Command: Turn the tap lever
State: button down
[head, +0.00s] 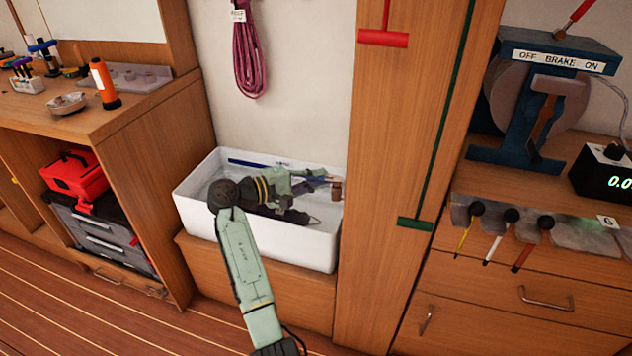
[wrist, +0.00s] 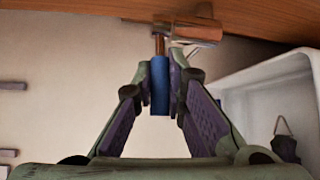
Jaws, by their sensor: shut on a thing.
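The tap has a blue lever (wrist: 159,86) on a copper-coloured stem, in the wrist view. The stem joins a metal tap body (wrist: 192,31) beside the wooden panel. My gripper (wrist: 158,92) is shut on the blue lever, with one finger on each side of it. In the head view my gripper (head: 312,180) reaches across the white basin toward its right end. The copper-coloured tap end (head: 336,190) shows just past the fingers. The fingers and arm hide most of the lever there.
The white basin (head: 300,249) surrounds my wrist from below. A wooden post (head: 375,150) stands close on its right. A coiled purple line (head: 248,60) hangs above.

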jog(key=shift+w, duration=0.15)
dwell(0.4)
jog(key=c, duration=1.6)
grip_release()
jog(key=v, duration=1.2)
jog(key=shift+w, duration=0.15)
jog(key=shift+a, duration=0.15)
